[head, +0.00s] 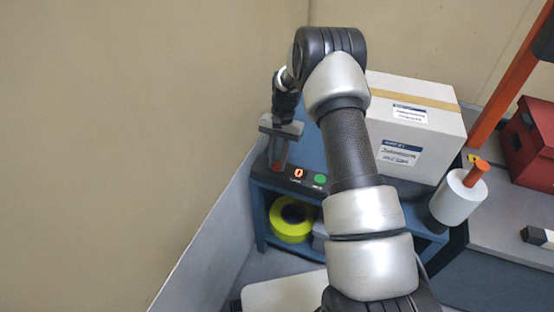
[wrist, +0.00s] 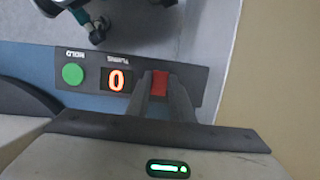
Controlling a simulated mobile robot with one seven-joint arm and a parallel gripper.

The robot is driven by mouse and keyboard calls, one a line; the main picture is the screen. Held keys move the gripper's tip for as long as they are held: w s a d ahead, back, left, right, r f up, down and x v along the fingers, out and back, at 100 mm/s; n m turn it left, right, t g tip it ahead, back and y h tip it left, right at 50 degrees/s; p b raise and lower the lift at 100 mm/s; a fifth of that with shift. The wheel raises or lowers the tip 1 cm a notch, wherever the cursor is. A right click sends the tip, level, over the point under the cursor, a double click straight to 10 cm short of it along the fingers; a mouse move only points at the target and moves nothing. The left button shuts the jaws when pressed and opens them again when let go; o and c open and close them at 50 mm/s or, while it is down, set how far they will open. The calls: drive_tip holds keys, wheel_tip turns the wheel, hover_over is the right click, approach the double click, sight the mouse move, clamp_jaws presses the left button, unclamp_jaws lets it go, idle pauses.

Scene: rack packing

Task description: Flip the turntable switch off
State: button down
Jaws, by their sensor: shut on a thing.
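A dark control panel (head: 308,183) runs along the front edge of the blue bench. It carries a red switch (wrist: 159,84), an orange lit display (wrist: 116,80) reading 0 and a round green button (wrist: 72,74). In the head view, the display (head: 298,173) and green button (head: 320,179) show right of my gripper (head: 278,165). In the wrist view, my gripper (wrist: 160,80) has its fingers on both sides of the red switch, shut on it. The fingers partly cover the switch, so its on or off position cannot be told.
A large white carton (head: 415,135) stands right of my arm. A yellow tape roll (head: 291,220) lies on the shelf below. A red bin (head: 525,145) is at the far right. A beige wall is close on the left.

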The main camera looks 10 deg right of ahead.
drive_tip(key=c, duration=1.6)
unclamp_jaws()
drive_tip(key=shift+o, duration=0.2)
drive_tip(key=shift+r, duration=0.1)
drive_tip(key=p+v, duration=0.3)
drive_tip(key=v, duration=1.4)
drive_tip(key=shift+w+d+r, duration=0.1)
drive_tip(key=shift+r, duration=0.1)
